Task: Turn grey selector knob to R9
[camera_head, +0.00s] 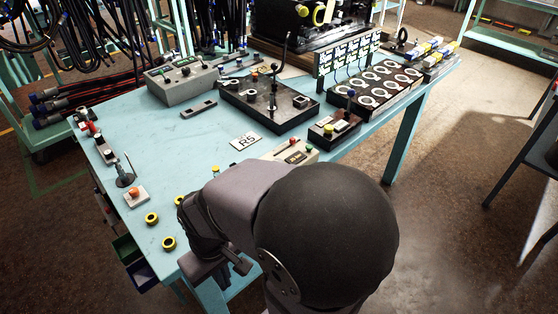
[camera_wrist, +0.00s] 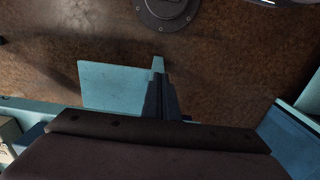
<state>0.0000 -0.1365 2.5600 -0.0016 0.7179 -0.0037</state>
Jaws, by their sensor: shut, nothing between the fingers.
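I cannot surely single out the grey selector knob or any R9 mark. Small knobs show on a grey control box (camera_head: 183,87) and on a black panel with an upright lever (camera_head: 284,123) at the back of the bench. A white card reading R5 (camera_head: 245,140) lies flat in front of the black panel. My gripper (camera_wrist: 160,80) is shut and empty in the wrist view, above the floor and a pale blue surface. In the head view it is low at the bench's front edge, partly hidden by my arm, well apart from the panels.
The blue bench (camera_head: 185,145) has free room at its left middle. A beige box with red and green buttons (camera_head: 300,156) is partly hidden behind my arm. Yellow-black rings (camera_head: 168,243) lie near the front edge. A board of white rings (camera_head: 375,88) stands at the right.

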